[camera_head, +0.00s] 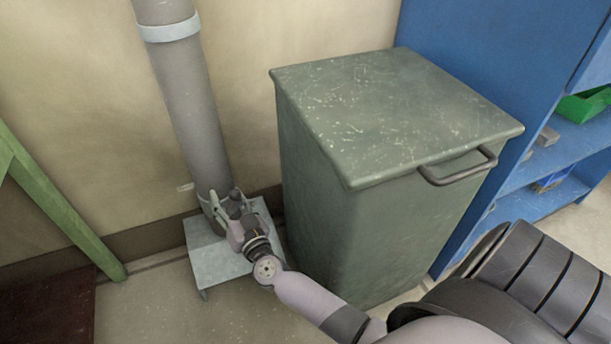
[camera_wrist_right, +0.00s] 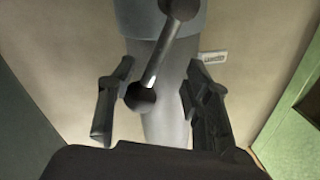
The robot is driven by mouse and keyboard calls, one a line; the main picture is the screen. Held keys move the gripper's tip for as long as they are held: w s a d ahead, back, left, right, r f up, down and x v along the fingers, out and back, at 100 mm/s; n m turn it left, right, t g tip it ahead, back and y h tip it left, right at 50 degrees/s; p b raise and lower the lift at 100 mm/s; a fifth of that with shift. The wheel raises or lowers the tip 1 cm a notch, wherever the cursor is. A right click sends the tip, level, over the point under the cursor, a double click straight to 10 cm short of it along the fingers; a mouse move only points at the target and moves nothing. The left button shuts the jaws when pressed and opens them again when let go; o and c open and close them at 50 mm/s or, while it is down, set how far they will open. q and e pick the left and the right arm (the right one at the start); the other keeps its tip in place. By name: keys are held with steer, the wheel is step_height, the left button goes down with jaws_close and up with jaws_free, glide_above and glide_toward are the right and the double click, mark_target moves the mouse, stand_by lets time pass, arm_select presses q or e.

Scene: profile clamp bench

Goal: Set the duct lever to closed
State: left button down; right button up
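The grey duct (camera_head: 188,105) runs down the wall to a small light metal stand (camera_head: 212,262) in the head view. In the right wrist view the duct lever (camera_wrist_right: 158,58) is a metal rod with a dark ball at each end, in front of the duct (camera_wrist_right: 165,115). My right gripper (camera_wrist_right: 160,92) is open, its fingers apart on either side of the lever's lower ball (camera_wrist_right: 140,97), with gaps visible. In the head view my right gripper (camera_head: 233,208) is at the duct's lower end and hides most of the lever. My left gripper is not in view.
A large grey-green bin (camera_head: 395,115) with a handle stands right of the duct, close to my right arm. A blue shelf (camera_head: 500,60) is behind it. A green beam (camera_head: 60,205) leans at the left. A small label (camera_wrist_right: 213,57) is on the wall.

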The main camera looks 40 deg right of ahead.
steer(key=n, duration=0.1)
steer(key=a+n, duration=0.1)
steer(key=shift+w+a+r+n+g+p, duration=0.25)
steer(key=shift+a+r+n+g+p, duration=0.05)
steer(key=shift+n+p, duration=0.1)
steer(key=s+f+n+g+y+p, duration=0.1)
steer(key=s+g+p, duration=0.4)
steer(key=s+p, duration=1.1)
steer(key=s+f+n+g+y+p, duration=0.2)
steer(key=s+g+p, duration=0.3)
steer(key=s+p, duration=1.2)
steer(key=shift+s+f+n+g+p, duration=0.15)
steer(key=shift+f+n+g+p, duration=0.15)
steer(key=shift+f+n+p, duration=0.5)
steer(key=shift+c, duration=0.6)
